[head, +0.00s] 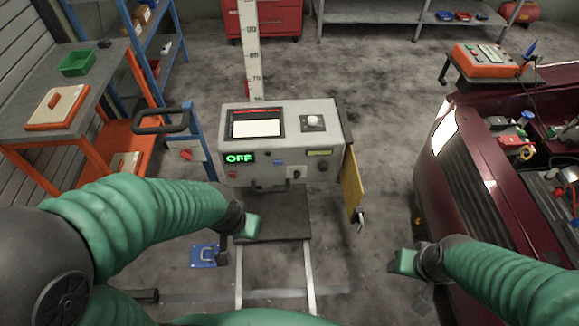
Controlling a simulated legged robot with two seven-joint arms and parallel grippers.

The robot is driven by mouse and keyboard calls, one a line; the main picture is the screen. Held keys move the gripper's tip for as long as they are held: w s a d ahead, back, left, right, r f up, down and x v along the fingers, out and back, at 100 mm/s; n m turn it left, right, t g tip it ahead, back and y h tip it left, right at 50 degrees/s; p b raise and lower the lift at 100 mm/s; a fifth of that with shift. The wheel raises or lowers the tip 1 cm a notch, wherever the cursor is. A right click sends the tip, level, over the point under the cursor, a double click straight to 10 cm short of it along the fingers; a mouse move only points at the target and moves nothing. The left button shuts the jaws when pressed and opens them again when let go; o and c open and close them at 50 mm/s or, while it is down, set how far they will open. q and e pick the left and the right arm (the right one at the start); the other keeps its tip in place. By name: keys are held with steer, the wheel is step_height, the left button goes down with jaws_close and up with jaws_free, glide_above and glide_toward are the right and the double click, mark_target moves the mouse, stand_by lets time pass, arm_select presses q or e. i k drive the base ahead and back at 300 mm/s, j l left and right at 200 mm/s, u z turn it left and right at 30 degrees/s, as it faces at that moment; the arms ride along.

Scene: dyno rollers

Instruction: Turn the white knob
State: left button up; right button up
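The box's front has a green display reading OFF (239,158), a dark round knob (322,165) and small buttons. My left gripper (247,228) is below and in front of the box, left of and apart from the white knob. My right gripper (404,262) is lower right, over the floor near the car, far from the knob. Both gripper tips look like small green blocks; their opening cannot be made out, and I see nothing held.
A yellow panel (352,186) hangs on the box's right side. A dark red car (462,190) with an open engine bay stands at right. An orange-framed workbench (60,98) and blue shelf are at left. The floor between box and car is clear.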

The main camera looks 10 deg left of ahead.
mark_target(312, 121)
steer(key=i+l, duration=0.1)
steer(key=i, duration=0.3)
steer(key=i+u, duration=0.15)
steer(key=i, duration=0.3)
steer(key=i+l, duration=0.2)
steer(key=i, duration=0.2)
steer(key=j+u, duration=0.05)
